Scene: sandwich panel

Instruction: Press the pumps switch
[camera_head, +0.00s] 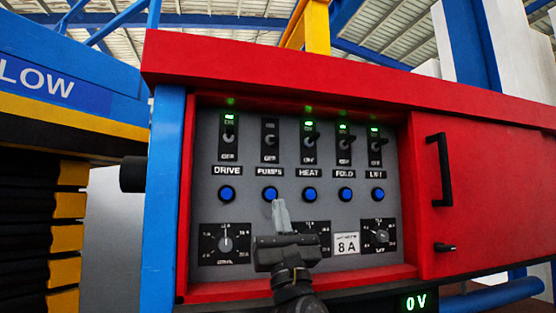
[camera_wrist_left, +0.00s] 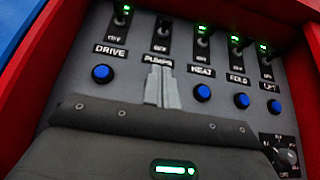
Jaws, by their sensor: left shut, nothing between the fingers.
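The pumps switch (camera_head: 270,141) is the second toggle from the left on the grey panel, above the PUMPS label (camera_head: 270,170). No green light shows above it. Below the label is a blue button (camera_head: 270,194). My left gripper (camera_head: 281,204) is shut and empty, fingers pointing up, with its tips just below and right of that button. In the left wrist view the pumps switch (camera_wrist_left: 163,37) is straight above the fingertips (camera_wrist_left: 162,72), which cover the blue button and part of the label. Contact with the panel cannot be told. My right gripper is out of view.
The DRIVE switch (camera_head: 229,138) and HEAT switch (camera_head: 308,139) flank it, each with a green light, as do the switches farther right. Dials (camera_head: 225,244) sit below. A red frame (camera_head: 300,80) surrounds the recessed panel. A black door handle (camera_head: 440,170) sticks out at right.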

